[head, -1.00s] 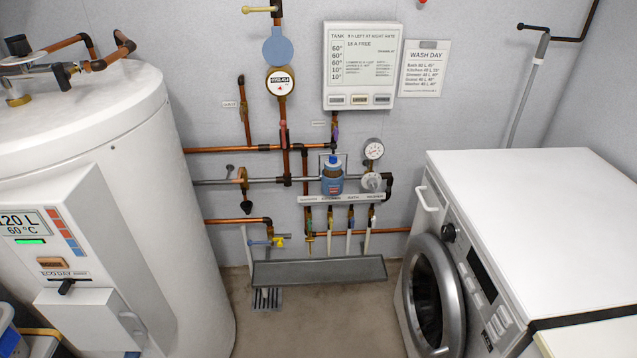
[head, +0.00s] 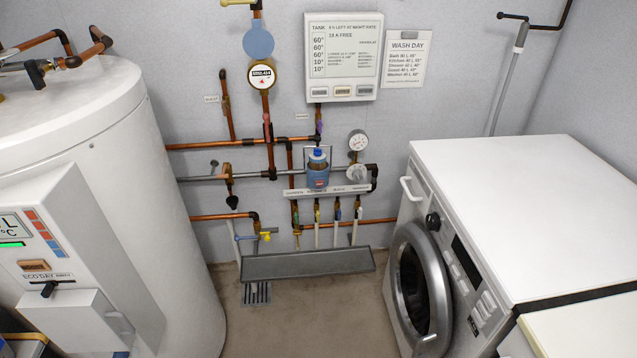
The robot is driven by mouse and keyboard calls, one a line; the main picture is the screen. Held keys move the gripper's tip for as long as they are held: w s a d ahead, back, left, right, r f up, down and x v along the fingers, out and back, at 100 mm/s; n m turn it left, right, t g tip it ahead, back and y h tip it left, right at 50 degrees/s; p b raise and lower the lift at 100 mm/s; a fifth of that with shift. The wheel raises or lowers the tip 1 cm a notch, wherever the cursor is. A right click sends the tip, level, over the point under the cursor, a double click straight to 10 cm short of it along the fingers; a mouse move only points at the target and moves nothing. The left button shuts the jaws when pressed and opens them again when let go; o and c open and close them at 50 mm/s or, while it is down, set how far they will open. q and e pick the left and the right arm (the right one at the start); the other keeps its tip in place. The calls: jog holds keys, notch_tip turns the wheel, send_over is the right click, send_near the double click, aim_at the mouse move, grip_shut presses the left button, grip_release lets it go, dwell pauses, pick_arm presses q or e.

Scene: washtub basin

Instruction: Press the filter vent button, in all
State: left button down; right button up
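A blue filter housing (head: 318,174) with a brighter blue cap (head: 317,155) on top sits on the pipework at the middle of the back wall. A small reddish label is on its front. The cap may be the vent button; the view is too small to tell. A round gauge (head: 357,141) and a pale round fitting (head: 356,173) are just to its right. Neither of my grippers is in the head view, and nothing of mine covers the filter.
A large white tank (head: 150,200) stands at the left. A white washing machine (head: 530,200) with a round door stands at the right. A grey trough (head: 308,264) juts out below the valves, above a floor drain (head: 257,294). The floor between is clear.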

jog(key=shift+s, duration=0.3)
